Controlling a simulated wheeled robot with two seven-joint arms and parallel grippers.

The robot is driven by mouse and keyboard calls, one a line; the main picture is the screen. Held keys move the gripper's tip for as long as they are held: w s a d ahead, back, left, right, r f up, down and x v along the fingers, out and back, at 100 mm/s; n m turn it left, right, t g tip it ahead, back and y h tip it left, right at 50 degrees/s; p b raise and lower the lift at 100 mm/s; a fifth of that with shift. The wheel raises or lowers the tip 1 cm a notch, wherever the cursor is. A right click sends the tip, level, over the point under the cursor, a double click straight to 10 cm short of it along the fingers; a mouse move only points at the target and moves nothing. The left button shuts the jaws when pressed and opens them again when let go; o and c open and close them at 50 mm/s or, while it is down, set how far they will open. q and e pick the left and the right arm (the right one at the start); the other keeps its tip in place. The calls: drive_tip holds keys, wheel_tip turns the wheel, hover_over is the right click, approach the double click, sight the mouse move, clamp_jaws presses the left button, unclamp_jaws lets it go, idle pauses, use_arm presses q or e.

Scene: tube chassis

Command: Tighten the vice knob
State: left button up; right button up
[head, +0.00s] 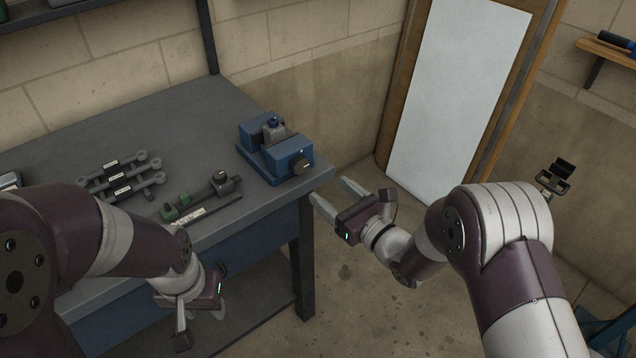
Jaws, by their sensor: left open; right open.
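A blue vice (275,151) sits at the right end of the grey workbench. A small grey block with a dark blue top (272,127) stands between its jaws.
Several grey wrench-like tools (122,177) lie on the workbench (215,105). A bar with green and dark fittings (200,197) lies left of the vice. A bench leg (303,265) stands close to my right gripper. A white panel (455,95) leans behind.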

sight(302, 166)
drive_tip(key=x, duration=0.9)
drive_tip(key=shift+w+a, duration=0.15)
